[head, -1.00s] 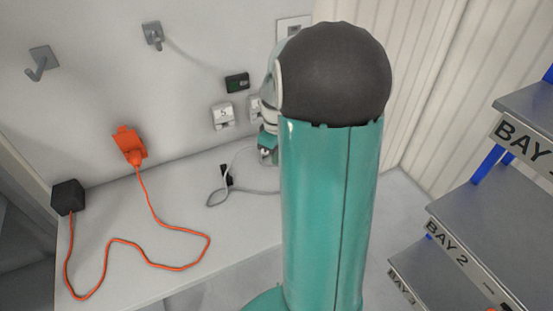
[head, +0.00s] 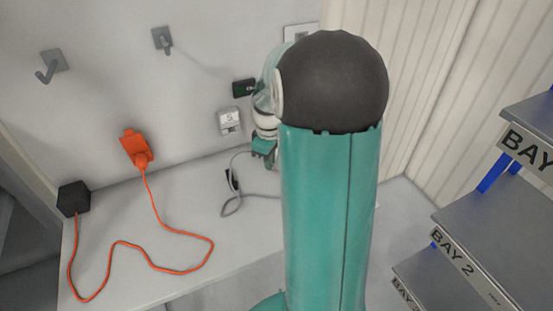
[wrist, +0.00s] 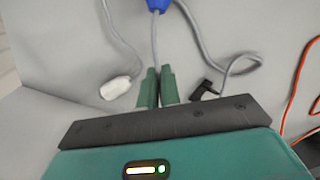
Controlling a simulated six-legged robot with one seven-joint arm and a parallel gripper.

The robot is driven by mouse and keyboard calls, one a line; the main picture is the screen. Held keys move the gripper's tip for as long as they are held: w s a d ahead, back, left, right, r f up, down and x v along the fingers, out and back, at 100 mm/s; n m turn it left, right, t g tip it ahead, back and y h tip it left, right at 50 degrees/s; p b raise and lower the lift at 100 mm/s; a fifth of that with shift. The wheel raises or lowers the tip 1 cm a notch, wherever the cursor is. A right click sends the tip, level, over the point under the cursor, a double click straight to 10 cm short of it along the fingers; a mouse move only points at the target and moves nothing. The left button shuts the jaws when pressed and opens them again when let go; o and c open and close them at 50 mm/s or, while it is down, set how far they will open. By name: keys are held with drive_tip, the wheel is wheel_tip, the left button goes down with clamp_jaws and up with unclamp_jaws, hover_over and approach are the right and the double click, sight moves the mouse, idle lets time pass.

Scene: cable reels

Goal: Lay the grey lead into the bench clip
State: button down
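My gripper (wrist: 159,86) shows in the wrist view as two green fingers close together. The grey lead (wrist: 155,45) runs down between the fingertips from a blue piece (wrist: 158,4) at the top edge, and the fingers look closed on it. A white plug (wrist: 115,88) on a grey cable lies left of the fingers. A black angled plug (wrist: 205,89) on grey cable lies to the right. In the head view the lead (head: 229,207) loops on the bench and rises toward my gripper, which is largely hidden by my arm. I cannot make out the bench clip for certain.
The bench (head: 130,225) carries an orange cable (head: 150,262) and a black box (head: 74,198) at left. Bay shelves (head: 490,225) stand at right.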

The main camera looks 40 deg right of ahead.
drive_tip(key=shift+w+a+f+n, duration=0.3)
drive_tip(key=shift+w+a+n, duration=0.45)
drive_tip(key=shift+w+a, duration=0.3)
drive_tip(key=shift+w+a+f+n, duration=0.35)
drive_tip(key=shift+w+a+n, duration=0.35)
drive_tip(key=shift+w+a, duration=0.35)
drive_tip(key=shift+w+a+f+n, duration=0.3)
drive_tip(key=shift+w+a+n, duration=0.5)
drive_tip(key=shift+a, duration=0.4)
drive_tip(key=n, duration=0.6)
drive_tip(key=shift+f, duration=0.1)
drive_tip(key=shift+f, duration=0.25)
